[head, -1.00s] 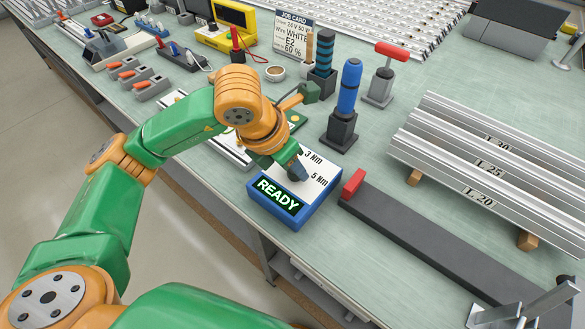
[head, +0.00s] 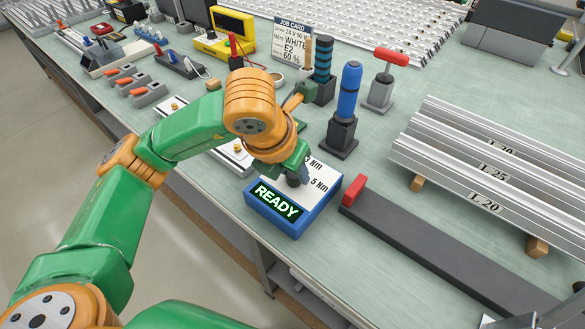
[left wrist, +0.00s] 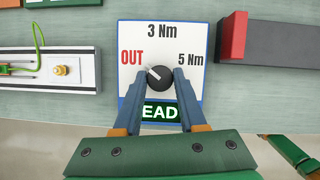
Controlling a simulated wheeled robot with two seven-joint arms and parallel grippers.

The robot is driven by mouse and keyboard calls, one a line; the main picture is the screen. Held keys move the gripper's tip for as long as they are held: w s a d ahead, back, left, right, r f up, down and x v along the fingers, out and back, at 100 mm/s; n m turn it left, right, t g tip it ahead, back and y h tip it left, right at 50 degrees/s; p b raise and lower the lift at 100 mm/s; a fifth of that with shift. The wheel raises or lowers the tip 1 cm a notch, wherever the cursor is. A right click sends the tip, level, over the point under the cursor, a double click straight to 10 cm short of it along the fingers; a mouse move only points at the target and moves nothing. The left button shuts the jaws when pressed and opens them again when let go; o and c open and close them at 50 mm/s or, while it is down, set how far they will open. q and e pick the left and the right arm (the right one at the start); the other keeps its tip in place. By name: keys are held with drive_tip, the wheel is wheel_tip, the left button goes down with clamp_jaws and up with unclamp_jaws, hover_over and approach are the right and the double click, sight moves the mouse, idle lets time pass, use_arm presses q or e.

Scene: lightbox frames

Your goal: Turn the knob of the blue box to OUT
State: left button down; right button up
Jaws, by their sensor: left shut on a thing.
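The blue box (head: 312,216) stands at the table's front edge, with a white top plate and a lit display (head: 277,201) reading READY. In the left wrist view the plate (left wrist: 190,40) carries the labels OUT in red at left, 3 Nm at top and 5 Nm at right. The dark round knob (left wrist: 161,82) sits mid-plate; its white mark points up and left, roughly towards OUT. My left gripper (left wrist: 159,77) is shut on the knob, one finger on each side. In the head view my left gripper (head: 297,177) hides the knob. My right gripper is not in view.
A dark bar with a red end block (head: 354,190) lies right of the box. Aluminium profiles (head: 480,165) lie beyond it. A blue-handled tool (head: 348,90) stands behind the box. A plate with a brass terminal (left wrist: 60,70) lies to the left.

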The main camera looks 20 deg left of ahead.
use_arm(q)
drive_tip(key=shift+c, duration=2.3)
unclamp_jaws()
drive_tip(key=shift+r, duration=0.1)
drive_tip(key=v, duration=0.7)
drive_tip(key=shift+s, duration=0.1)
